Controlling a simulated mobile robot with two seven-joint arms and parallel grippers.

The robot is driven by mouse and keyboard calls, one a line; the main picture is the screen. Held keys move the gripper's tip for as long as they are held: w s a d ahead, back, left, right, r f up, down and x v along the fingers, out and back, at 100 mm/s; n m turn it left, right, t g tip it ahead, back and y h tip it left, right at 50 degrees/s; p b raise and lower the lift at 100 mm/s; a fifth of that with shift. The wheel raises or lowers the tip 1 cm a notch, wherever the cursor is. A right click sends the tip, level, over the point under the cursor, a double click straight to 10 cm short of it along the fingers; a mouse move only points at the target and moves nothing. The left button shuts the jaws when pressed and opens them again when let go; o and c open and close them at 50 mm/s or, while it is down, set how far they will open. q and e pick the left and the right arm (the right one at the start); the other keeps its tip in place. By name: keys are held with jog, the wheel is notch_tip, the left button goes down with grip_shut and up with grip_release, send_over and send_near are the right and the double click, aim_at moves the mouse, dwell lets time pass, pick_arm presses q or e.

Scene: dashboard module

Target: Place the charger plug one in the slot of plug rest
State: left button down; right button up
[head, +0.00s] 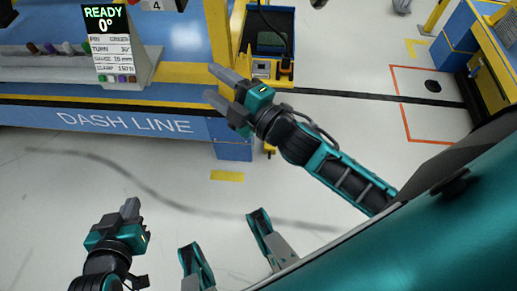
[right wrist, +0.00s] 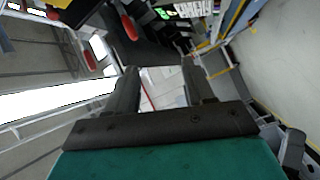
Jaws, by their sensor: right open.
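My right gripper (head: 213,84) is open beside the right end of the blue and yellow bench in the head view. In the right wrist view its two fingers (right wrist: 160,80) stand apart with nothing between them. My left gripper (head: 130,207) is low at the left, over bare floor and away from the bench; its fingers look close together, and I cannot tell whether they are shut. A small grey box-like fitting (head: 261,68) sits on the yellow frame right of my right gripper, near a black cable (head: 277,25). I cannot identify the charger plug or the plug rest for certain.
A display panel (head: 105,20) reading READY 0° stands on the bench, with small coloured knobs (head: 50,48) beside it. The bench front (head: 125,122) reads DASH LINE. Another blue and yellow bench (head: 462,42) is at upper right.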

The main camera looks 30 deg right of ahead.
jog(key=s+d+f+m+g+h, duration=0.35)
jog(key=s+f+m+g, duration=0.25)
jog(key=s+f+m, duration=0.65)
pick_arm(q)
jog(key=s+a+r+p, duration=0.1)
jog(key=a+r+p, duration=0.2)
jog(key=r+p, duration=0.9)
jog(key=p, duration=0.5)
jog(key=shift+s+a+y, duration=0.2)
jog(key=shift+s+y, duration=0.05)
jog(key=shift+y, duration=0.15)
pick_arm(e)
jog(key=d+r+m+h, duration=0.2)
jog(key=d+r+m, duration=0.1)
jog(key=r, duration=0.8)
jog(key=shift+w, duration=0.4)
pick_arm(q)
jog(key=shift+f, duration=0.1)
pick_arm(e)
jog(key=shift+d, duration=0.1)
pick_arm(q)
jog(key=shift+s+d, duration=0.15)
pick_arm(e)
jog(key=shift+c, duration=0.2)
